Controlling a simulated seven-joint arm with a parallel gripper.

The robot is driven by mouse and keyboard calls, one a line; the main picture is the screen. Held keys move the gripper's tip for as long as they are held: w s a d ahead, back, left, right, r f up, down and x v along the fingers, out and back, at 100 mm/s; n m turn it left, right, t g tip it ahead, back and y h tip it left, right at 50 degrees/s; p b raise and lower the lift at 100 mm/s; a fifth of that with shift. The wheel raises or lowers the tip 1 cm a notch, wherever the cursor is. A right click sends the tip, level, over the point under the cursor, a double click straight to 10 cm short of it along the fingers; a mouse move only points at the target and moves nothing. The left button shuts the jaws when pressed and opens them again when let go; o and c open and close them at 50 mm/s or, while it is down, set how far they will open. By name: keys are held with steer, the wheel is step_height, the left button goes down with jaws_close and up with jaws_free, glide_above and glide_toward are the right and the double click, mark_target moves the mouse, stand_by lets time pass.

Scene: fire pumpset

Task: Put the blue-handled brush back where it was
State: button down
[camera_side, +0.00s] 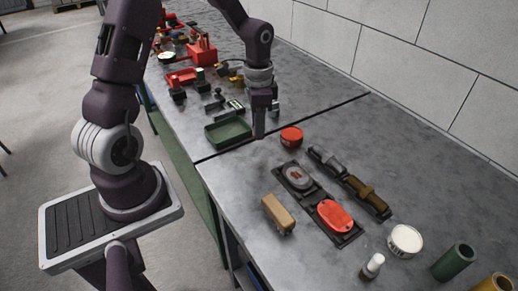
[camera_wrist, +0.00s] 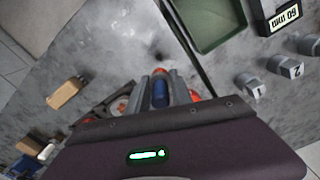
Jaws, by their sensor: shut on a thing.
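My gripper (camera_side: 260,122) points down over the bench, between the green tray and the red cup. In the wrist view, my gripper (camera_wrist: 161,82) is shut on the blue handle of the brush (camera_wrist: 160,95), held between the two grey fingers. The rest of the brush is hidden, and I cannot make it out in the side view. A red cup (camera_side: 291,136) stands on the bench just right of the gripper in the side view. I cannot tell whether the brush touches the bench.
The green tray (camera_side: 228,132) lies left of the gripper; it also shows in the wrist view (camera_wrist: 211,22). Bare bench surrounds the tan block.

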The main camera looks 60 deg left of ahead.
step_height(320, 180, down, 6)
steer(key=shift+f, duration=0.2)
steer(key=shift+f, duration=0.1)
steer(key=c, duration=1.1)
jaws_free()
steer(key=shift+c, duration=0.2)
step_height(320, 180, up, 12)
steer(key=s+d+r+n+t+y, duration=0.1)
steer(key=s+d+r+n+t, duration=0.15)
steer(key=s+d+r, duration=0.7)
steer(key=s+d+r+n+t+h, duration=0.1)
steer(key=s+d+r+n+t, duration=0.1)
steer(key=s, duration=0.7)
step_height(320, 180, up, 2)
steer(key=shift+d+r+t, duration=0.1)
steer(key=shift+d+t, duration=0.3)
steer(key=shift+t, duration=0.15)
